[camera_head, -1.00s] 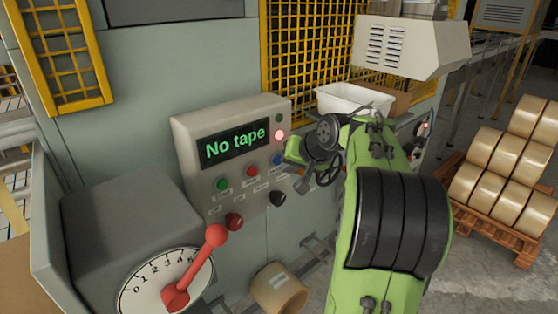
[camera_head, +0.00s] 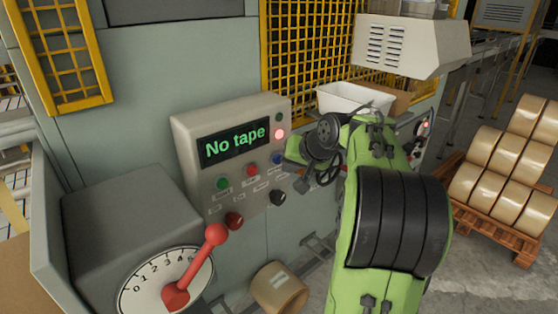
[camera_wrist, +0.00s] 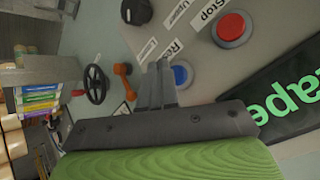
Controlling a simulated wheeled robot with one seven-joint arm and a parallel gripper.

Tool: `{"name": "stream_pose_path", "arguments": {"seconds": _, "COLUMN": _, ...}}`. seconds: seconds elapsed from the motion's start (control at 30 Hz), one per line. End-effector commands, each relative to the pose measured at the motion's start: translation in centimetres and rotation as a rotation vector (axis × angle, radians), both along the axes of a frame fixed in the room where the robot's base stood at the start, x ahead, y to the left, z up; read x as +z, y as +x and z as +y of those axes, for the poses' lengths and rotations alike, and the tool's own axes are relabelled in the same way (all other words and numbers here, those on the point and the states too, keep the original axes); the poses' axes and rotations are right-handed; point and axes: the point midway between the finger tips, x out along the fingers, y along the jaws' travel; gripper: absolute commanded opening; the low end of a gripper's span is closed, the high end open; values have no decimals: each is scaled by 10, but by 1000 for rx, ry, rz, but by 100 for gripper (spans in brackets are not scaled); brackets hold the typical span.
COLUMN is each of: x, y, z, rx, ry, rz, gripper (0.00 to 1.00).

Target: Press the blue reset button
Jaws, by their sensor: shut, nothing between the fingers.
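The control panel (camera_head: 186,141) is a grey box with a dark screen (camera_head: 234,145) that reads "No tape" in green. The blue button (camera_head: 277,158) is at the right end of the button row, and it also shows in the wrist view (camera_wrist: 183,74). My gripper (camera_wrist: 161,66) is shut and empty, its fingertips just beside the blue button. In the wrist view the fingers cover part of the button's label and edge. I cannot tell whether they touch it. In the head view my fingertips are hard to make out near the button.
A red stop button (camera_wrist: 231,27) and a green button (camera_head: 222,183) share the panel, with red (camera_head: 235,220) and black (camera_head: 278,198) knobs below. A red lever (camera_head: 196,266) on a dial stands at lower left. A black handwheel (camera_wrist: 95,84) shows in the wrist view.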

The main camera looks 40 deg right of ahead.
Motion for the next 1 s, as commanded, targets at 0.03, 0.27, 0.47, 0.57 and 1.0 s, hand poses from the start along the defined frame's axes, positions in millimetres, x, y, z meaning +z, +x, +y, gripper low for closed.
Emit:
{"name": "stream_pose_path", "arguments": {"seconds": 0.03, "x": 0, "y": 0, "z": 0, "rx": 0, "ry": 0, "rz": 0, "gripper": 0}}
{"name": "stream_pose_path", "arguments": {"seconds": 0.27, "x": 0, "y": 0, "z": 0, "rx": 0, "ry": 0, "rz": 0, "gripper": 0}}
{"name": "stream_pose_path", "arguments": {"seconds": 0.47, "x": 0, "y": 0, "z": 0, "rx": 0, "ry": 0, "rz": 0, "gripper": 0}}
{"name": "stream_pose_path", "arguments": {"seconds": 0.57, "x": 0, "y": 0, "z": 0, "rx": 0, "ry": 0, "rz": 0, "gripper": 0}}
{"name": "stream_pose_path", "arguments": {"seconds": 1.0, "x": 1, "y": 9, "z": 0, "rx": 1, "ry": 0, "rz": -1, "gripper": 0}}
